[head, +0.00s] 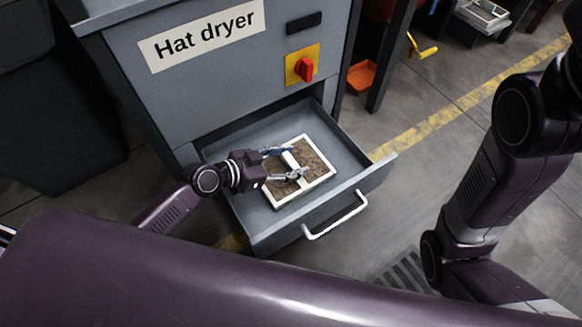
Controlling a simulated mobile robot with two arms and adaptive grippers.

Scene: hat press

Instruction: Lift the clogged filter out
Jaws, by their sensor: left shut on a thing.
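The clogged filter (317,162), a flat panel with a white frame and a dirty brown face, lies in the open grey drawer (348,193) of the hat dryer (222,75). A pale strip crosses its middle. My left gripper (287,164) reaches in from the left and is shut on the filter at this strip. The filter looks flat, at or near the drawer floor; I cannot tell if there is a gap under it. My right arm (468,190) stands at the right; its gripper is out of the picture.
The drawer's white handle (337,217) sticks out at the front. A red switch on a yellow plate (303,66) is above the drawer. A floor grate (405,275) lies in front. At the back are an orange bin (362,77) and a pale framed panel (484,14).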

